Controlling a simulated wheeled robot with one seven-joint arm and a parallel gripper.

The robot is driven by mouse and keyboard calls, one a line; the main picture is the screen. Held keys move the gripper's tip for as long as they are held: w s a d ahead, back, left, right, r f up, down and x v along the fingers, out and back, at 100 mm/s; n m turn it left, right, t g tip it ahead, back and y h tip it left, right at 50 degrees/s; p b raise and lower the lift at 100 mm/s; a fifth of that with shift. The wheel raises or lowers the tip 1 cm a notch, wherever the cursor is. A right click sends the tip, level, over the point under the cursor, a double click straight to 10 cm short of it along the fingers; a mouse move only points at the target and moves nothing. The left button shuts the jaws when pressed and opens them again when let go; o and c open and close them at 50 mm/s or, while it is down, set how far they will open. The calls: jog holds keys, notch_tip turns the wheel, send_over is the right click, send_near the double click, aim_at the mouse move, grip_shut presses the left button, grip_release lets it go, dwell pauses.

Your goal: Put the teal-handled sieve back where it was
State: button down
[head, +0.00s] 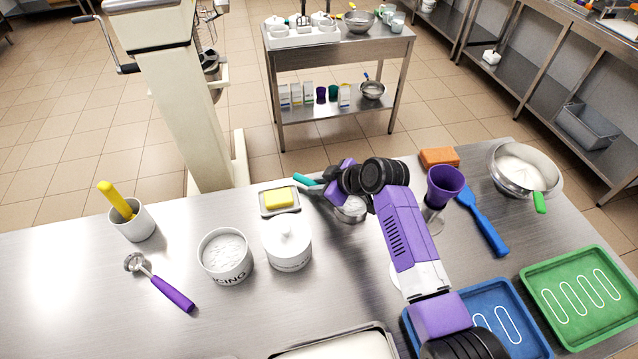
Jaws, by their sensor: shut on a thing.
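The teal-handled sieve shows its teal handle (306,180) sticking out to the left of my gripper (328,187). My gripper is shut on the handle, above the steel counter behind the white lidded pot (287,242). A round metal bowl with pale contents (352,209) shows just below my gripper and is partly hidden by my arm. I cannot tell how much of it is the sieve's own head, or whether it touches the counter.
A butter dish (279,199) is close left of the handle. A purple-topped glass (443,186), a blue brush (484,222), a steel bowl (524,170) and trays (583,295) are right.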

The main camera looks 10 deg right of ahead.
jog(key=shift+f, duration=0.1)
jog(key=c, duration=1.3)
grip_release()
jog(key=shift+r, duration=0.2)
jog(key=b+v, duration=0.1)
jog(key=v, duration=1.1)
jog(key=shift+f, duration=0.1)
